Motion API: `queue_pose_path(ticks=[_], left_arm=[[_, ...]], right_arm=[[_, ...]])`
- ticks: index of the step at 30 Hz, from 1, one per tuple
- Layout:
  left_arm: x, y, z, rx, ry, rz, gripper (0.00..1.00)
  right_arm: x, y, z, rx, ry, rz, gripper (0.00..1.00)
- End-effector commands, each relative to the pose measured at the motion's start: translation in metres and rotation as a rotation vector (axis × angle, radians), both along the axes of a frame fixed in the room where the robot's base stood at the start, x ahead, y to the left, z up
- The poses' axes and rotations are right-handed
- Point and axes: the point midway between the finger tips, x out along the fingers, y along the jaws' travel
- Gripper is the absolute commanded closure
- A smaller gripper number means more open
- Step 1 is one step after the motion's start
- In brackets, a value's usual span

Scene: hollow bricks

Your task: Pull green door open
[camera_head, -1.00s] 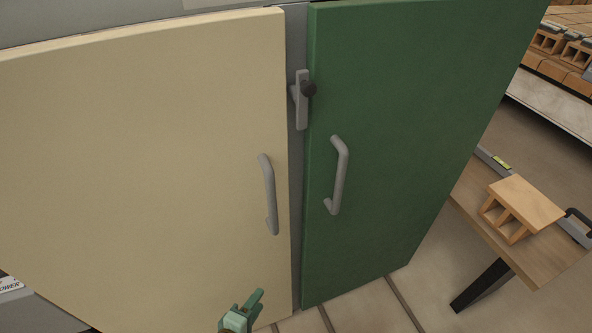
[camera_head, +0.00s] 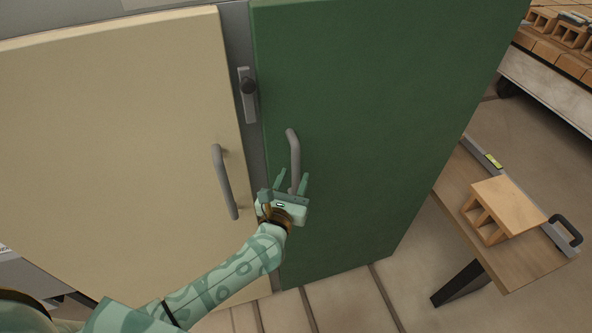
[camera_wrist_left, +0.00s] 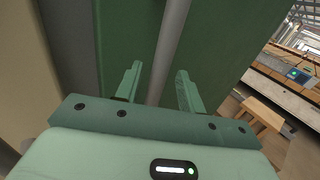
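The green door (camera_head: 370,120) stands to the right of the cream door and looks closed. Its grey bar handle (camera_head: 294,150) is upright near its left edge. My left gripper (camera_head: 292,181) is open at the lower part of this handle, one finger on each side of it. In the left wrist view the handle (camera_wrist_left: 169,50) runs between the two open fingers (camera_wrist_left: 157,85); I cannot tell whether they touch it. My right gripper is not in view.
The cream door (camera_head: 110,130) with its own handle (camera_head: 224,182) is on the left. A wooden bench (camera_head: 520,255) with a hollow brick (camera_head: 507,207) and a spirit level (camera_head: 483,153) stands at the right. Stacked bricks (camera_head: 570,35) are at the far right.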

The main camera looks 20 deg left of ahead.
Motion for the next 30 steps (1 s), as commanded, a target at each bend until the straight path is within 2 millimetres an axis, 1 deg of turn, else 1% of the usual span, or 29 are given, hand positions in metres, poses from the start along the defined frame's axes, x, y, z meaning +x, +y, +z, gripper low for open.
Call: queue_pose_path(ticks=[1, 3, 6, 9, 16, 17, 18, 20, 21, 26, 30], left_arm=[[0.009, 0.0, 0.0, 0.001, -0.002, 0.0, 0.61], [0.018, 0.0, 0.0, 0.0, -0.001, -0.001, 0.61], [0.026, 0.0, 0.0, 0.0, 0.0, 0.0, 0.61], [0.029, 0.0, 0.0, 0.0, 0.001, 0.0, 0.61], [0.029, 0.0, 0.0, 0.0, 0.001, -0.001, 0.61], [0.029, 0.0, 0.0, 0.0, 0.001, 0.0, 0.69], [0.029, 0.0, 0.0, 0.0, 0.001, -0.001, 0.8], [0.029, 0.0, 0.0, 0.001, 0.001, -0.001, 0.97], [0.029, 0.0, 0.0, 0.001, 0.001, -0.001, 1.0], [0.028, -0.001, 0.0, 0.0, 0.001, 0.001, 1.0], [0.022, -0.004, -0.001, -0.001, 0.001, 0.017, 1.0]], right_arm=[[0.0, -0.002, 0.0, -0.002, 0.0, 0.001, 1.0], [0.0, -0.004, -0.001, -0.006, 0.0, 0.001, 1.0], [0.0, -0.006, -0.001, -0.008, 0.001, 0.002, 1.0], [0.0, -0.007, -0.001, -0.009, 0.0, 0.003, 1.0], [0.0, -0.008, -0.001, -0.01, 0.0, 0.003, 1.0], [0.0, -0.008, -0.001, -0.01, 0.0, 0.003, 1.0], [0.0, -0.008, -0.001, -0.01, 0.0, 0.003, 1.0], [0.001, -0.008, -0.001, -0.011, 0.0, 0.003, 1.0], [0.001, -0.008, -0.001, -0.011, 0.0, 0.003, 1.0], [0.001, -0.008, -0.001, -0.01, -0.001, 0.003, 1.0], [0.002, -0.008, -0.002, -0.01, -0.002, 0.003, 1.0]])
